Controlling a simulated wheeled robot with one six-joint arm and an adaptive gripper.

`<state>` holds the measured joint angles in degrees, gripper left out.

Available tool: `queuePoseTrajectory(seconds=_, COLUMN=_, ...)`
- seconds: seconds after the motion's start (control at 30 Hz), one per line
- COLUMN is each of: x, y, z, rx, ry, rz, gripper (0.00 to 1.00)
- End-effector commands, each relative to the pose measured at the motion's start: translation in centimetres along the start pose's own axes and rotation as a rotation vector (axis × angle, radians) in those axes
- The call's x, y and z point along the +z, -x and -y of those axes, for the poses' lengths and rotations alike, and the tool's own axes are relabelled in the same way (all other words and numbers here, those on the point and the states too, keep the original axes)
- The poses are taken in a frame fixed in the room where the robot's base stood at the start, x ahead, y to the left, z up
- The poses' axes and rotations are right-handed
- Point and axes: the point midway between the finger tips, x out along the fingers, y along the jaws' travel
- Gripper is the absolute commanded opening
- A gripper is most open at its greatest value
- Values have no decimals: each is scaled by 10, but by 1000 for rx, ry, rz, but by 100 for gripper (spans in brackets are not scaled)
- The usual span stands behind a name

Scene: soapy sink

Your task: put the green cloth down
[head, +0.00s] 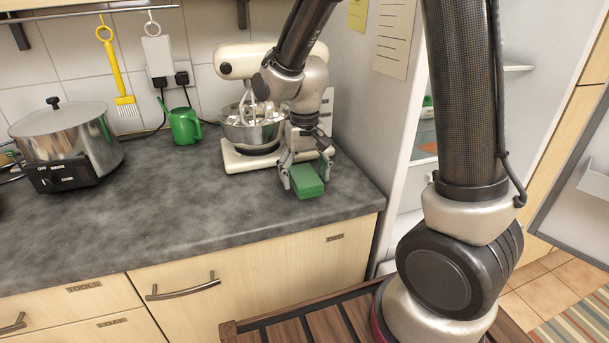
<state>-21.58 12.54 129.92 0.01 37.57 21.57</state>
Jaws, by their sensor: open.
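The green cloth (308,183) looks like a small folded block. It appears to rest on the grey countertop (215,210), near the counter's right end and in front of the stand mixer. My gripper (306,175) points down over the cloth, with one finger on its left and one on its right. The fingers are open. Whether either fingertip still touches the cloth is too small to tell. The back of the cloth is partly hidden by my gripper.
The cream stand mixer (240,160) with its metal bowl (240,130) stands close behind my gripper. A green watering can or jug (185,127) and a steel cooker (75,140) are farther left. The counter's front left is clear. An open fridge (412,150) is at right.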

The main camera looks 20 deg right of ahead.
Motion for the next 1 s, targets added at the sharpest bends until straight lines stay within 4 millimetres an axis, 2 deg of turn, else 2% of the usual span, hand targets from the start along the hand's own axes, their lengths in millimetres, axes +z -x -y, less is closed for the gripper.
queuePoseTrajectory(seconds=0.13, x=-1, y=22, z=0, rx=-2, ry=0, rz=-5, gripper=79)
queuePoseTrajectory(seconds=0.4, x=-1, y=84, z=0, rx=-2, ry=0, rz=-6, gripper=79)
queuePoseTrajectory(seconds=0.5, x=-1, y=101, z=0, rx=-2, ry=0, rz=-4, gripper=79)
queuePoseTrajectory(seconds=0.63, x=0, y=115, z=0, rx=-1, ry=0, rz=-2, gripper=79)
queuePoseTrajectory(seconds=0.8, x=0, y=120, z=-1, rx=-1, ry=0, rz=-2, gripper=79)
queuePoseTrajectory(seconds=0.9, x=8, y=129, z=-12, rx=-8, ry=-2, rz=-21, gripper=79)
queuePoseTrajectory(seconds=1.0, x=29, y=148, z=-38, rx=-23, ry=-7, rz=-70, gripper=79)
